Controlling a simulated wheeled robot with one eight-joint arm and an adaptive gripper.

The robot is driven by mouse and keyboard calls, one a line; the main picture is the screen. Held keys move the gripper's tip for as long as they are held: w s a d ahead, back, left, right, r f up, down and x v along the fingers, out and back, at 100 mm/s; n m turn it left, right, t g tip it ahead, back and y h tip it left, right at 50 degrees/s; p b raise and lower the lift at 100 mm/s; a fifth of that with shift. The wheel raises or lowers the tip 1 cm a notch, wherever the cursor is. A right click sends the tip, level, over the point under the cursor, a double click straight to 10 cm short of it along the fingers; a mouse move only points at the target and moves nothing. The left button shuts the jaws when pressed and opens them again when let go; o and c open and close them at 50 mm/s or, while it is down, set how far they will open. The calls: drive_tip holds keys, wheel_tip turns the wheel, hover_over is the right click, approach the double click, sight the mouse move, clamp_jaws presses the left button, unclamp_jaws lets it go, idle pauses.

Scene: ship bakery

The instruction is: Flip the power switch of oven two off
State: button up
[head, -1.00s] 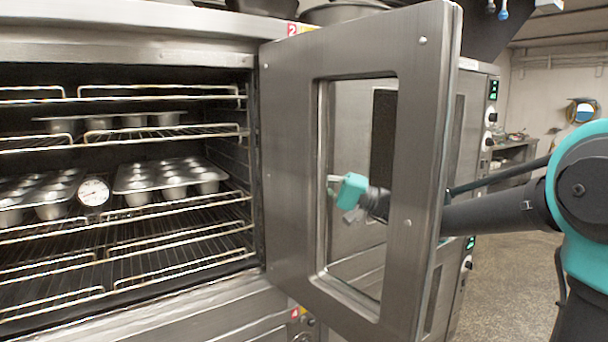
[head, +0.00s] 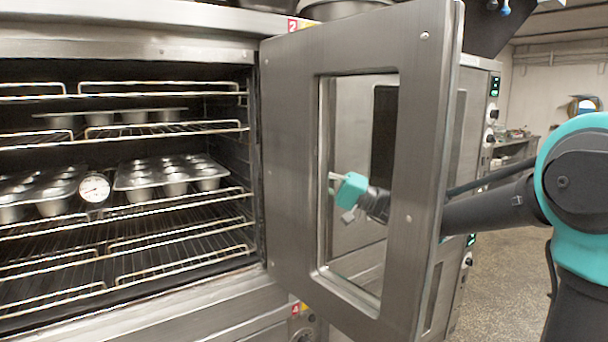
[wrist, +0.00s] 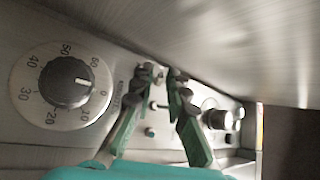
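Oven two (head: 150,48), the upper oven with a red "2" label (head: 292,25), has its door (head: 290,160) swung open. In the head view my gripper (head: 347,188) shows through the door's window, on the far side of the door. In the wrist view my gripper (wrist: 163,77) faces a control panel, its two fingers apart with a narrow gap and nothing held. Small dark controls (wrist: 151,104) show on the panel between the fingers. Which one is the power switch I cannot tell, and whether the fingertips touch the panel is unclear.
A black timer knob (wrist: 67,82) on a numbered dial is left of the fingers, and silver-rimmed knobs (wrist: 222,118) are right. A metal surface (wrist: 230,40) overhangs the panel closely. Muffin tins (head: 172,176) and a round gauge (head: 94,188) stand on the oven racks.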

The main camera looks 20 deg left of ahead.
drive_tip(key=v, duration=1.2)
drive_tip(key=s+d+f+m+t+h, duration=0.1)
drive_tip(key=s+d+f+t+h, duration=0.2)
drive_tip(key=f, duration=0.6)
drive_tip(key=s+d+f+m+h, duration=0.1)
drive_tip(key=d+f+m+h, duration=0.15)
drive_tip(key=f+h, duration=0.4)
drive_tip(key=s+d+f+m+t+h, duration=0.1)
drive_tip(key=s+d+f+t+h, duration=0.15)
drive_tip(key=f, duration=0.85)
drive_tip(key=s+d+f+h, duration=0.2)
drive_tip(key=d+f+h, duration=0.1)
drive_tip(key=d, duration=0.4)
drive_tip(key=s+d+f+m+t+h, duration=0.1)
drive_tip(key=s+d+f+h, duration=0.1)
drive_tip(key=d+f, duration=0.3)
drive_tip(key=s+d+f+h, duration=0.2)
drive_tip(key=d+f+h, duration=0.2)
drive_tip(key=d, duration=0.6)
drive_tip(key=shift+s+f+t+h, duration=0.35)
drive_tip(key=shift+f+h, duration=0.05)
drive_tip(key=shift+a+m, duration=0.1)
drive_tip(key=shift+m, duration=0.15)
